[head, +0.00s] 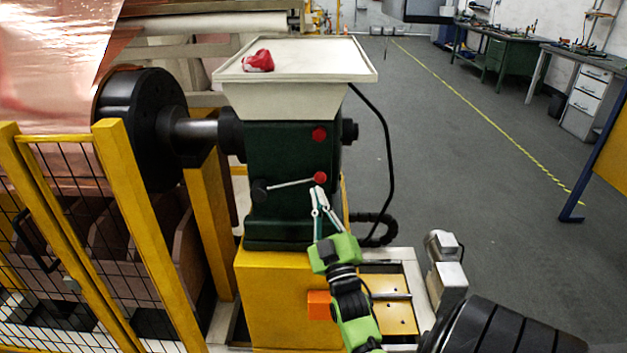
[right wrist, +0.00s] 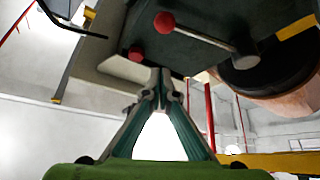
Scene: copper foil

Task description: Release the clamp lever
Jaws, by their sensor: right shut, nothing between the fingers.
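The clamp lever (head: 290,184) is a thin silver rod on the dark green machine housing. It runs from a black pivot at left to a red ball knob (head: 319,178) at right, tilted slightly up toward the knob. In the right wrist view the lever (right wrist: 205,37) and its knob (right wrist: 164,22) show above the fingertips. My right gripper (head: 317,190) is just below the knob in the head view. Its fingertips (right wrist: 160,75) are together with nothing between them. The wrist view shows a gap between tips and lever. My left gripper is out of view.
A second red knob (head: 319,134) sits higher on the housing (head: 280,150). A cream tray (head: 310,60) on top holds a red and white item (head: 258,61). A yellow mesh guard (head: 125,220) and copper roll stand at left. A black cable hangs at right; the floor beyond is clear.

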